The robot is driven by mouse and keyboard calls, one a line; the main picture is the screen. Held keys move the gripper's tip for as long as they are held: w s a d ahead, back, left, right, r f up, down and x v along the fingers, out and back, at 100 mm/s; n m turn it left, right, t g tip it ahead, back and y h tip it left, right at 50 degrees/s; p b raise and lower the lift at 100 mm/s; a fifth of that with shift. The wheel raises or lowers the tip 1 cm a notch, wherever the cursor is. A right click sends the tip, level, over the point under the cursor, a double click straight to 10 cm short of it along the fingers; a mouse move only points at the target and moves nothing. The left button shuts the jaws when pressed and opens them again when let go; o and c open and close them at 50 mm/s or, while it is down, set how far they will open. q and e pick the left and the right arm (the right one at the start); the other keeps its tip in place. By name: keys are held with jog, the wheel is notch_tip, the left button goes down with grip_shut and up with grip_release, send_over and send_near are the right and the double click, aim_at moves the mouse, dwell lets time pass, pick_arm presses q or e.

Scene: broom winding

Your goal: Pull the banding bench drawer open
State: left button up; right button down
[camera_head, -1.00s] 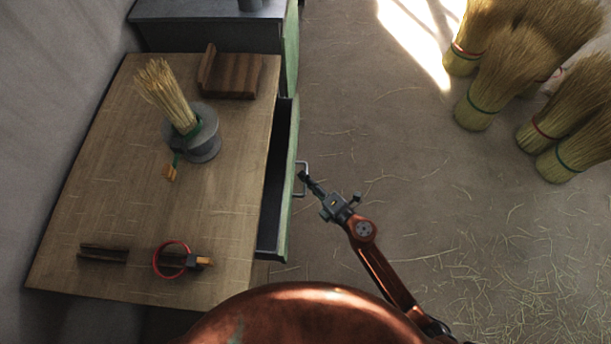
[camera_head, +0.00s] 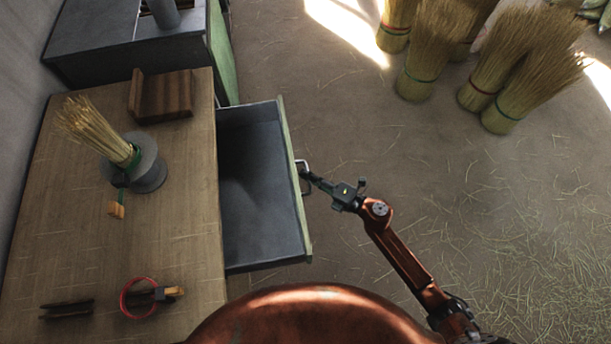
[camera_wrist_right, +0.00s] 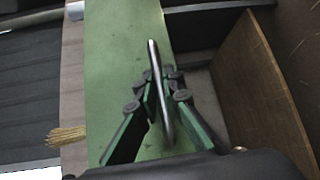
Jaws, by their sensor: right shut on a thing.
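The banding bench (camera_head: 190,235) stands at the left in the head view. Its drawer (camera_head: 262,190) sticks out well to the right, and its grey inside looks empty. The drawer has a green front with a metal bar handle (camera_head: 304,178). My right gripper (camera_head: 309,177) is at the handle, its arm coming from the lower right. In the right wrist view the fingers (camera_wrist_right: 158,100) are shut around the handle bar (camera_wrist_right: 159,90), with the green front (camera_wrist_right: 125,60) behind. My left gripper is not in view.
Several brooms (camera_head: 435,50) stand at the back right. The floor right of the drawer is clear.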

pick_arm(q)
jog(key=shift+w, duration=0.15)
pick_arm(e)
jog(key=c, duration=2.3)
grip_release()
jog(key=shift+o, duration=1.1)
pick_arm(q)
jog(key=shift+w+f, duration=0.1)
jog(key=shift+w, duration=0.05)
pick_arm(e)
jog(key=v, duration=1.2)
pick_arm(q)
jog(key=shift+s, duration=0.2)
pick_arm(e)
jog(key=shift+s+a, duration=0.1)
